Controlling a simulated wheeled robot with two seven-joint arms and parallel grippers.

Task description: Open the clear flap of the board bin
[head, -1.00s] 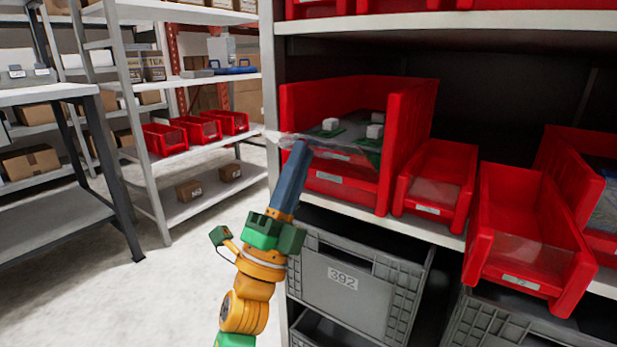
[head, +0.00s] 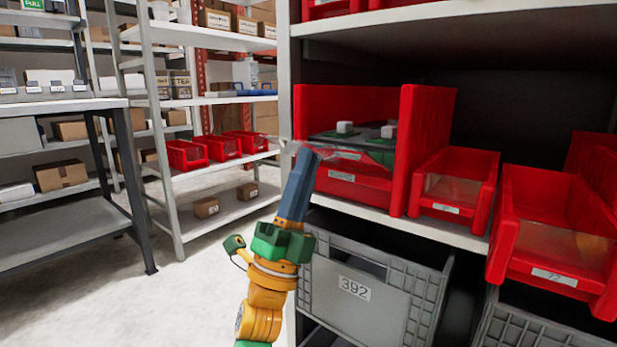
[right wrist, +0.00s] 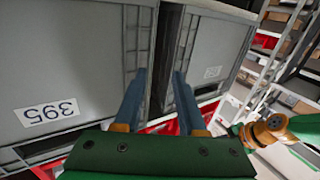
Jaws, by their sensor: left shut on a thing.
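The board bin (head: 425,135) is the large red bin at the left end of the middle shelf in the head view. Green boards with white blocks (head: 345,128) lie inside it. Its clear flap (head: 345,153) shows as a thin, tilted sheet at the bin's front, reaching out to the left past the bin's side. My left gripper (head: 308,153) is shut on the flap near its outer left part; the fingertips partly hide the grip. My right gripper (right wrist: 158,73) is open and empty in the right wrist view, in front of grey crates.
Smaller red bins (head: 453,182) (head: 555,225) stand right of the board bin. Below are grey crates, one labelled 392 (head: 385,317) and one labelled 395 (right wrist: 75,85). A shelf upright (head: 284,90) stands close left. The floor (head: 180,290) at left is clear.

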